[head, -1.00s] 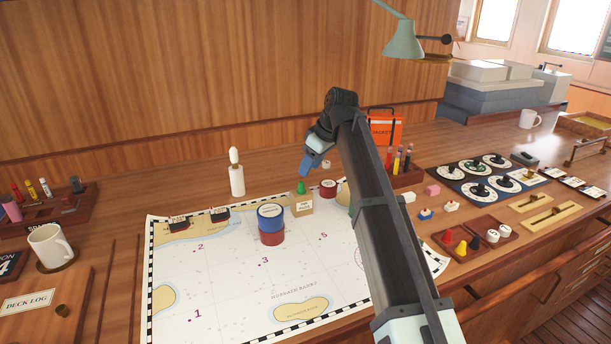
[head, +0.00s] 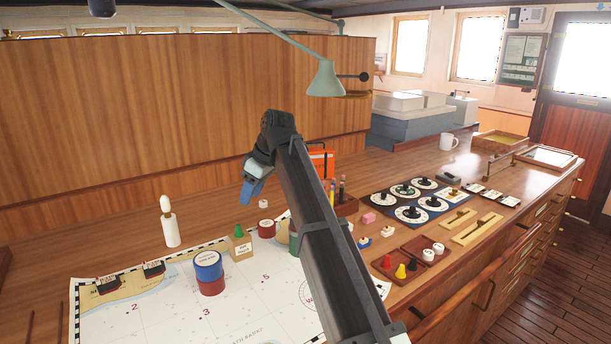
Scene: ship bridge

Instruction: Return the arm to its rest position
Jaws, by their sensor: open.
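My gripper (head: 252,190) hangs at the end of my raised arm, over the back of the chart table in the head view. Its blue fingertip part points down and left. It is apart from everything on the table and holds nothing that I can see. The gap between the fingers is hard to make out from this side. Below and left of it, a green peg stands on a small tan labelled block (head: 240,247). My arm hides part of the chart's right side and part of the orange box behind it.
The chart (head: 150,315) bears a blue and red stack (head: 209,272) and a dark red round piece (head: 266,228). A white candle-like post (head: 169,225) stands behind. A green lamp (head: 325,80) hangs at upper right. Dials (head: 411,213) and wooden trays (head: 478,229) lie right.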

